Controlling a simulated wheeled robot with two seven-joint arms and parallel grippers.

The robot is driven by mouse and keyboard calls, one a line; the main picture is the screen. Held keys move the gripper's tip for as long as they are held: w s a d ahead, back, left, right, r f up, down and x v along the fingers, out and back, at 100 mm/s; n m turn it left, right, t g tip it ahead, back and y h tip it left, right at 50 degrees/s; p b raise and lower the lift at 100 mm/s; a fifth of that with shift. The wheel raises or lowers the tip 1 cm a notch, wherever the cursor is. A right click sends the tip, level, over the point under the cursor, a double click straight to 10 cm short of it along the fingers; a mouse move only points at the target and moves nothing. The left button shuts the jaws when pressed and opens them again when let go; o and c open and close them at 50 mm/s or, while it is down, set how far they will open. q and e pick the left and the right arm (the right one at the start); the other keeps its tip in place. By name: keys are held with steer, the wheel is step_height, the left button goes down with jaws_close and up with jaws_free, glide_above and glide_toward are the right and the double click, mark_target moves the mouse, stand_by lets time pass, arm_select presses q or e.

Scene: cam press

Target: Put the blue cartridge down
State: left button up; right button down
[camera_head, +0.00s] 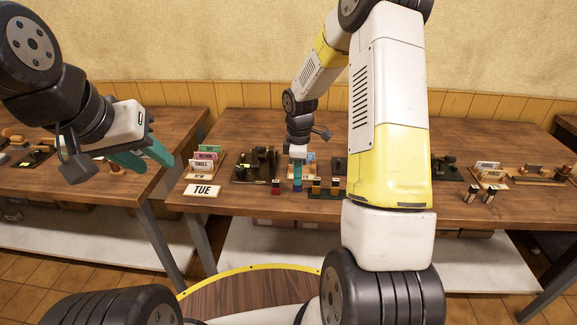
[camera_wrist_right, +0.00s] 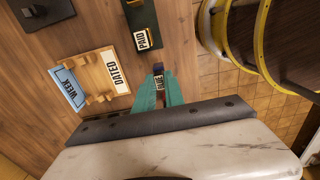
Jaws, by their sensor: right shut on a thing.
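The blue cartridge (camera_head: 297,187) is at the front part of the middle table in the head view. My right gripper (camera_head: 298,174) points down and is shut on it. In the right wrist view the cartridge (camera_wrist_right: 158,70), with a label, sits between the teal fingers of the right gripper (camera_wrist_right: 161,88). I cannot tell whether its bottom touches the table. My left gripper (camera_head: 145,158) hangs at the left in the head view, with its teal fingers apart and nothing between them.
A red cartridge (camera_head: 275,187) stands left of the blue one, and yellow-topped dark cartridges (camera_head: 316,186) stand right. A TUE sign (camera_head: 202,191) lies farther left. A wooden holder (camera_wrist_right: 108,75) with DATED and WEEK plates and a green PAID block (camera_wrist_right: 143,35) are close by.

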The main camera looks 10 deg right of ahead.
steer(key=shift+f, duration=0.85)
steer(key=shift+f, duration=0.1)
steer(key=c, duration=1.4)
jaws_free()
steer(key=shift+c, duration=0.2)
steer(key=shift+o, duration=0.2)
